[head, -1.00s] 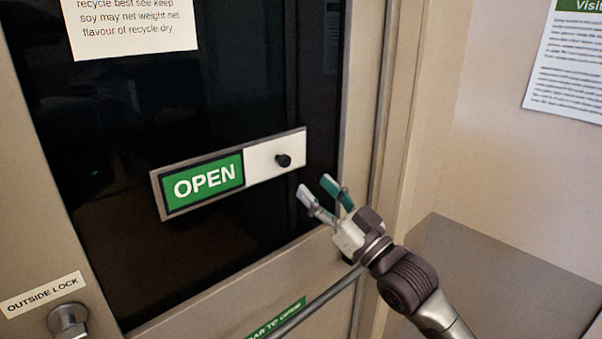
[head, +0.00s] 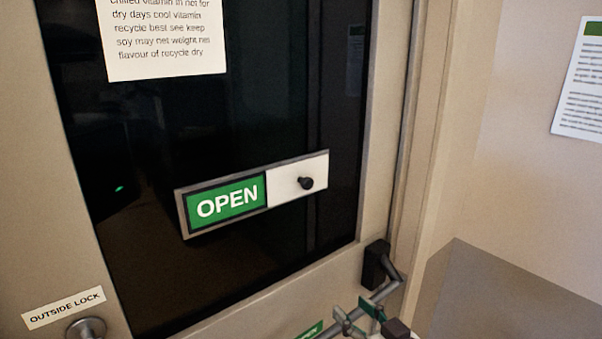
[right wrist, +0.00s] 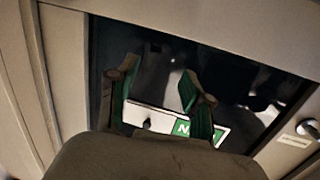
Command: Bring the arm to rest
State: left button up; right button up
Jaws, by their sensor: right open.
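My right gripper (head: 356,312) is low in the head view, at the bottom edge, in front of the bar on the door. Its fingers are apart with nothing between them; most of my right arm is below the picture. In the right wrist view the two green-padded fingers (right wrist: 158,95) stand open, with the sliding sign (right wrist: 165,120) seen beyond them. In the head view the sign (head: 228,203) reads OPEN on green, with a white plate and black knob (head: 306,183) at its right. The gripper is apart from the knob. My left gripper is not in view.
The door has a dark glass pane (head: 120,190), a paper notice (head: 160,40), a grey push bar (head: 345,322) with a black end bracket (head: 376,265), and an outside lock (head: 86,328). A wall with a poster (head: 580,85) stands at the right.

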jog(key=s+d+f+m+g+h, duration=0.1)
jog(key=s+d+f+g+h, duration=0.2)
jog(key=s+f, duration=0.5)
jog(key=s+d+f+m+g+h, duration=0.1)
jog(key=s+d+f+g+h, duration=0.15)
jog(key=s+f+g, duration=0.55)
jog(key=s+d+f+m+g+h, duration=0.1)
jog(key=s+d+f+h, duration=0.3)
jog(key=s, duration=0.7)
notch_tip(320, 180, down, 26)
jog(key=a+y, duration=0.1)
jog(key=y, duration=0.2)
jog(key=s+d+f+g, duration=0.2)
jog(key=s+d+f, duration=0.1)
jog(key=s+f, duration=1.4)
jog(key=shift+s+n+h, duration=0.3)
jog(key=shift+n+h, duration=0.05)
jog(key=shift+n, duration=0.05)
